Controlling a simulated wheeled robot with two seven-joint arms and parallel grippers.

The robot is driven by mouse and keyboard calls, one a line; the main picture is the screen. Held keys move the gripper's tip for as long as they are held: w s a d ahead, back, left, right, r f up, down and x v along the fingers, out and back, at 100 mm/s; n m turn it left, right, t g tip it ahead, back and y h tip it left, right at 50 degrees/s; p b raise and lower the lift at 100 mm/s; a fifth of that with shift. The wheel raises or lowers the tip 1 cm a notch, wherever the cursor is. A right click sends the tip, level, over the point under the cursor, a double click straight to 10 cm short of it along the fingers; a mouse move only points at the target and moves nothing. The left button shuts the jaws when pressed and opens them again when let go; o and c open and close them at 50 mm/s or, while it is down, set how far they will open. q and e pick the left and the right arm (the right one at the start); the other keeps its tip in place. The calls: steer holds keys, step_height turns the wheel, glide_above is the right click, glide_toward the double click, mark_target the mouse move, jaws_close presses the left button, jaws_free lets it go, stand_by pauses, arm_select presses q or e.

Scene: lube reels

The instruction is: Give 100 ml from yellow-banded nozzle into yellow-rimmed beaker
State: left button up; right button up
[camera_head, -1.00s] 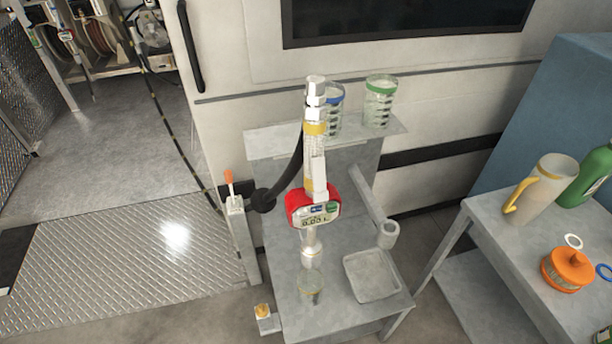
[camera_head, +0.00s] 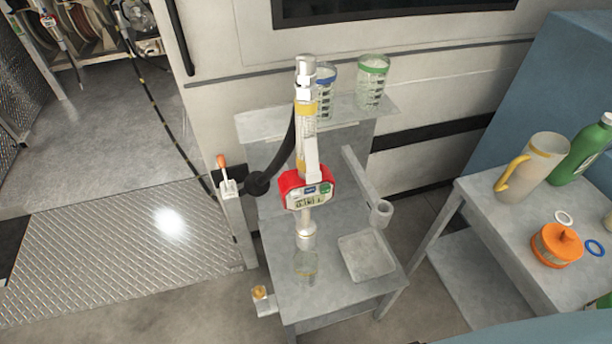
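The yellow-banded nozzle (camera_head: 306,110) stands upright at the centre of the view, pointing down, with a black hose at its left. Its red metering head (camera_head: 290,192) has a small display whose digits are too small to read surely. The nozzle's tip is directly over or just in the mouth of a clear beaker (camera_head: 306,268) on the low grey stand (camera_head: 330,300). The beaker's rim looks yellowish, and a faint yellowish tint shows inside; I cannot tell the level. Neither of my grippers is in view.
A blue-rimmed beaker (camera_head: 325,95) and a green-rimmed beaker (camera_head: 371,82) stand on the shelf behind. A square tray (camera_head: 367,256) lies right of the beaker. An orange-tipped lever (camera_head: 222,162) is at left. The right table holds a jug (camera_head: 530,168), green bottle (camera_head: 586,150) and orange-lidded pot (camera_head: 557,246).

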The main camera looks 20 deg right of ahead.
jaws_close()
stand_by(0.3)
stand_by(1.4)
